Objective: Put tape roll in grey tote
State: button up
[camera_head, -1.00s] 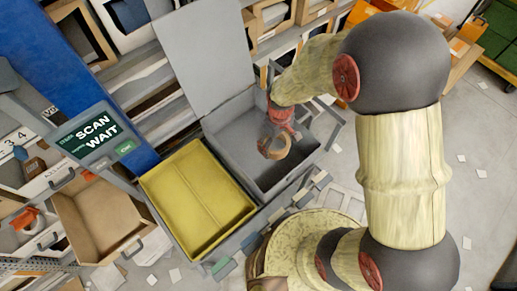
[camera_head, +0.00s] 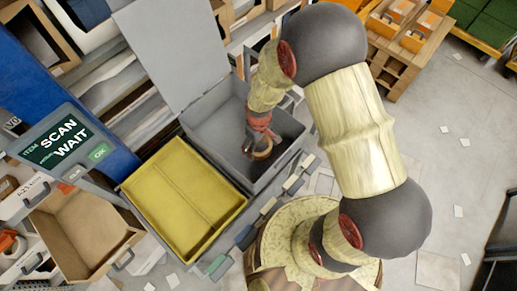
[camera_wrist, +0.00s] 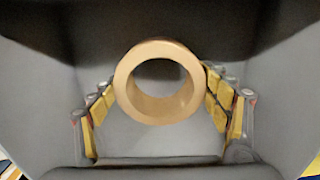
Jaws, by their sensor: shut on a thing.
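The tape roll (camera_head: 263,150) is a tan ring. In the wrist view the tape roll (camera_wrist: 128,100) sits between the two yellow-padded fingers of my gripper (camera_wrist: 160,95), which is shut on it. In the head view my gripper (camera_head: 262,140) points down inside the open grey tote (camera_head: 290,137), with the roll below the rim line. The tote's grey walls surround the roll in the wrist view. I cannot tell whether the roll touches the tote's floor. The tote's lid (camera_head: 172,50) stands open at the back.
A yellow tote (camera_head: 180,195) stands left of the grey one. A cardboard-coloured bin (camera_head: 85,228) is further left, below a sign reading SCAN WAIT (camera_head: 65,140). Racks with boxes stand behind. The floor at right is open.

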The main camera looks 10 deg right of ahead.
aim_at(259, 149)
jog(key=shift+f, duration=1.6)
jog(key=shift+b, duration=0.3)
jog(key=shift+f, duration=0.15)
jog(key=o, duration=1.2)
jog(key=shift+o, duration=0.2)
